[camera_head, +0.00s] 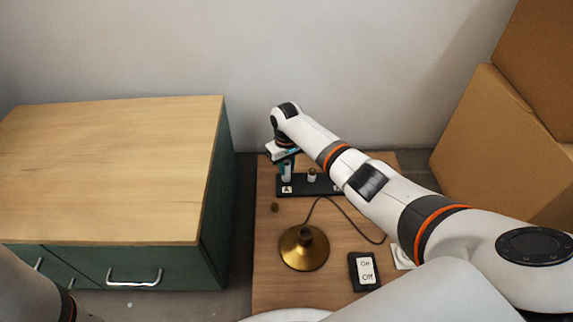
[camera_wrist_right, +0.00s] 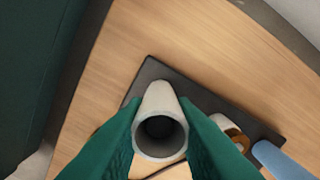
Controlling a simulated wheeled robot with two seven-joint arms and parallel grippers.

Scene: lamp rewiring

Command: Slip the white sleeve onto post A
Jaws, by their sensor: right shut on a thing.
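The white sleeve (camera_wrist_right: 160,101) is held between the teal fingers of my right gripper (camera_wrist_right: 160,137), its open end facing the right wrist camera. In the head view the sleeve (camera_head: 287,171) is upright over the end of the black strip (camera_head: 299,189) marked by the label A (camera_head: 286,190). Post A itself is hidden by the sleeve and fingers, and the sleeve's inside is dark. I cannot tell whether the sleeve is around the post or above it. Only part of my left arm shows at the lower left; its gripper is out of view.
A second post (camera_head: 312,174) with a brass-coloured top stands right of A. A brass lamp base (camera_head: 304,250) with a dark cord and an On/Off switch (camera_head: 365,271) are nearer. A small brown piece (camera_head: 274,207) lies on the wooden table. A green cabinet (camera_head: 214,190) stands left, cardboard boxes right.

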